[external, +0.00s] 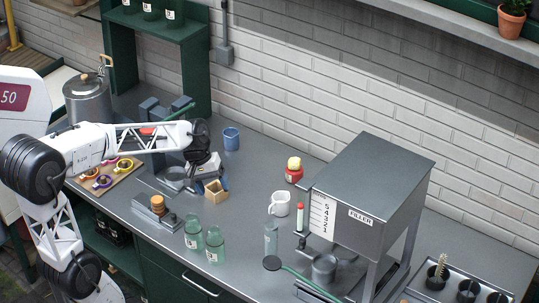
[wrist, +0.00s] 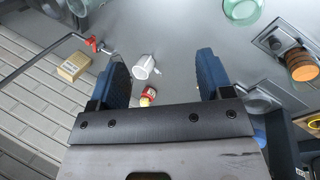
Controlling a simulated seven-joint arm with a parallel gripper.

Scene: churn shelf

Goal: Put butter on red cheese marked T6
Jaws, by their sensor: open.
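A red round piece (external: 293,175), which looks like the red cheese, stands on the counter near the back wall. A yellow piece (external: 294,163), probably the butter, sits on top of it. Both show in the wrist view, the red piece (wrist: 150,92) with a pale label and the yellow piece (wrist: 145,102) partly cut off by the gripper body. The T6 mark is too small to read. My gripper (external: 209,181) is open and empty, left of the red piece in the external view. Its blue fingers are spread apart (wrist: 162,74) in the wrist view.
A white mug (external: 280,203) stands in front of the red piece. A tan box (external: 216,192) shows near my fingers. Green glass jars (external: 214,244) stand at the front, a blue cup (external: 231,138) at the back. A metal dispenser (external: 370,190) stands to the right.

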